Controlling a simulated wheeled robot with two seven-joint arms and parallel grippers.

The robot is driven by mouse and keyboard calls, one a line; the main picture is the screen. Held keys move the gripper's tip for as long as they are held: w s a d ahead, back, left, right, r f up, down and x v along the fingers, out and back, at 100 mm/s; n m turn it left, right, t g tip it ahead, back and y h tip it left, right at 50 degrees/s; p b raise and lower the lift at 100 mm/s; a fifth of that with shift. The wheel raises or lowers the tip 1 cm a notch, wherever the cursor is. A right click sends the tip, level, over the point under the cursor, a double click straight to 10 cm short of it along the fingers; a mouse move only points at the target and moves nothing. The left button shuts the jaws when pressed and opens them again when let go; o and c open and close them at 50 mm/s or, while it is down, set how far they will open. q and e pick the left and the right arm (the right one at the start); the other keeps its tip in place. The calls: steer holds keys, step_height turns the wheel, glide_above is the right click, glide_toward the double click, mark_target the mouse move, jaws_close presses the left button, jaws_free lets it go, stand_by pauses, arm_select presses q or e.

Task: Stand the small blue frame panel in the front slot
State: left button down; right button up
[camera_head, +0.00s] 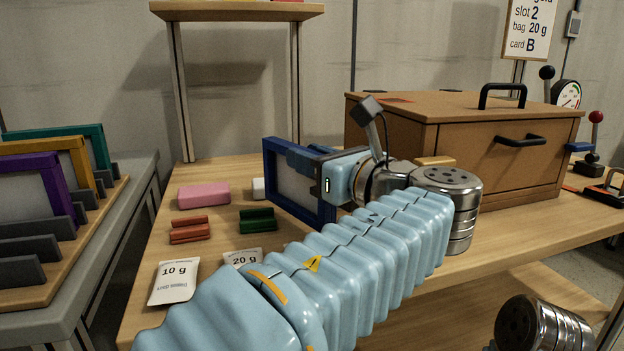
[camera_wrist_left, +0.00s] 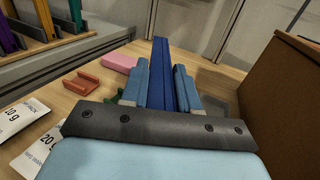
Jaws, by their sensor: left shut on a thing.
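The small blue frame panel (camera_head: 270,180) has a grey-white middle and is upright above or on the wooden table; I cannot tell whether it touches. My left gripper (camera_head: 308,160) is shut on its right side edge. In the left wrist view the panel (camera_wrist_left: 161,75) is seen edge-on between the fingers of the left gripper (camera_wrist_left: 161,92). The slotted rack (camera_head: 105,212) stands at the far left, holding purple (camera_head: 35,190), yellow (camera_head: 82,165) and teal (camera_head: 100,145) panels. Its front slot, between grey blocks (camera_head: 20,271), is empty. My right gripper is not visible.
On the table (camera_head: 145,300) near the panel lie a pink block (camera_head: 204,196), red (camera_head: 189,235) and green (camera_head: 257,221) pieces, and 10 g (camera_head: 174,282) and 20 g (camera_head: 243,257) bags. A brown chest (camera_head: 480,150) stands right. A gap separates table and rack bench.

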arm_select(q)
step_height(320, 180, down, 2)
steer(key=shift+s+d+f, duration=0.1)
steer(key=shift+f, duration=0.05)
steer(key=c, duration=0.8)
jaws_free()
steer(key=shift+c, duration=0.2)
